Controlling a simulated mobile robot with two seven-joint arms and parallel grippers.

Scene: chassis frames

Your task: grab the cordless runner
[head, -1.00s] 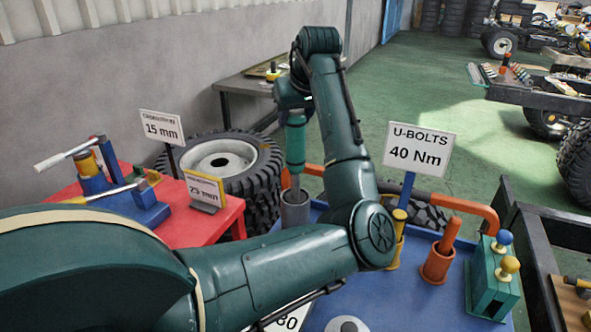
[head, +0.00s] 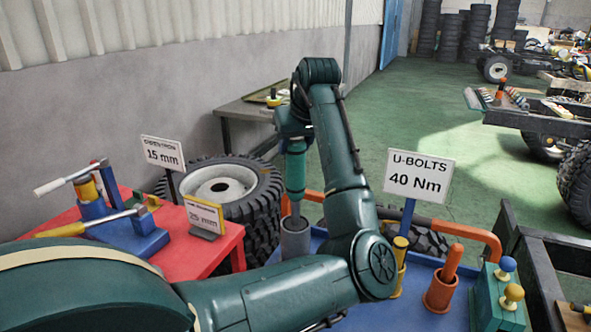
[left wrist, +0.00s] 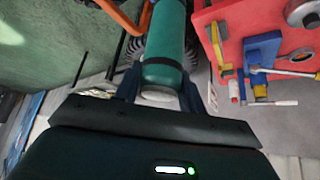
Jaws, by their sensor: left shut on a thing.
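The cordless runner is a teal-green cylinder (head: 295,172) with a thin dark shaft. It stands upright, its lower end in a grey cup (head: 295,240) on the blue bench top. My left gripper (head: 296,146) is above it, shut on its upper end. In the left wrist view the runner (left wrist: 168,50) extends away between the dark fingers of the left gripper (left wrist: 162,92), with a dark band around its body. The lower tip is hidden inside the cup. My right gripper is not in view.
A red table (head: 190,245) with blue vices stands at left. Behind the cup are a large tyre (head: 255,205) and an orange rail (head: 470,229). The U-BOLTS 40 Nm sign (head: 418,177), orange holder (head: 440,290) and green box (head: 485,305) stand to the right.

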